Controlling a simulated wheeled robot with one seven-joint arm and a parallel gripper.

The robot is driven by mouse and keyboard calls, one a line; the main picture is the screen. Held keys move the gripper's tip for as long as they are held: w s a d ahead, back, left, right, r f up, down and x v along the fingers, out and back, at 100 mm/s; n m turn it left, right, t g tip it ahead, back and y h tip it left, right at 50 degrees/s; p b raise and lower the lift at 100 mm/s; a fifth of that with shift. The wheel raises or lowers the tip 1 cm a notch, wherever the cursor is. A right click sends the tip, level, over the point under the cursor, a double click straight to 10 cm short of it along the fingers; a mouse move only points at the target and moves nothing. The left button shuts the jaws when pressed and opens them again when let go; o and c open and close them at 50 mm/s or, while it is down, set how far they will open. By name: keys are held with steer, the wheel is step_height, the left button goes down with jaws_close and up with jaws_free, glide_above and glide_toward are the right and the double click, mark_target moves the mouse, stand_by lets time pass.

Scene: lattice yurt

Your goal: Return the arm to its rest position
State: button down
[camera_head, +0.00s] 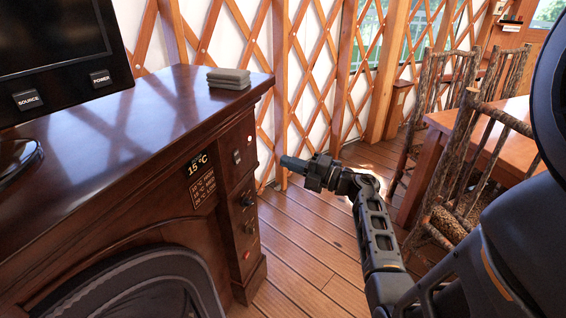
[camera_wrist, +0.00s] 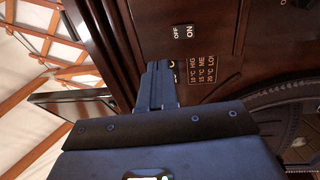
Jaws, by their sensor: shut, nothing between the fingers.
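My gripper (camera_head: 291,163) is at the end of my arm, which reaches up from the bottom of the head view. Its fingers are together and empty. They point left toward the side of the dark wooden fireplace cabinet (camera_head: 95,150), which carries a 15 °C display (camera_head: 197,163) and several knobs and switches. The gripper looks apart from the cabinet. In the wrist view the closed fingers (camera_wrist: 158,85) lie in front of the cabinet's temperature label (camera_wrist: 201,68), with an ON/OFF switch (camera_wrist: 183,33) above it.
A screen (camera_head: 55,45) and a stack of grey pads (camera_head: 229,78) are on the cabinet top. A wooden table (camera_head: 490,130) and rustic chairs (camera_head: 470,165) stand at the right. Bare plank floor (camera_head: 305,235) lies between. A lattice wall (camera_head: 310,60) is behind.

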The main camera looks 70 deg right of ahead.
stand_by(0.6)
steer(key=s+a+m+t+h, duration=0.15)
steer(key=a+m, duration=0.65)
steer(key=a, duration=1.9)
steer(key=s+a+r+m+g+y, duration=0.1)
steer(key=s+a+r+m+g, duration=0.1)
steer(key=s+a, duration=0.5)
steer(key=s+a+r+m+g+y, duration=0.2)
steer(key=s+a+m, duration=0.5)
steer(key=s, duration=0.5)
steer(key=shift+a+r+g, duration=0.25)
steer(key=shift+r+g, duration=0.45)
steer(key=shift+g, duration=0.35)
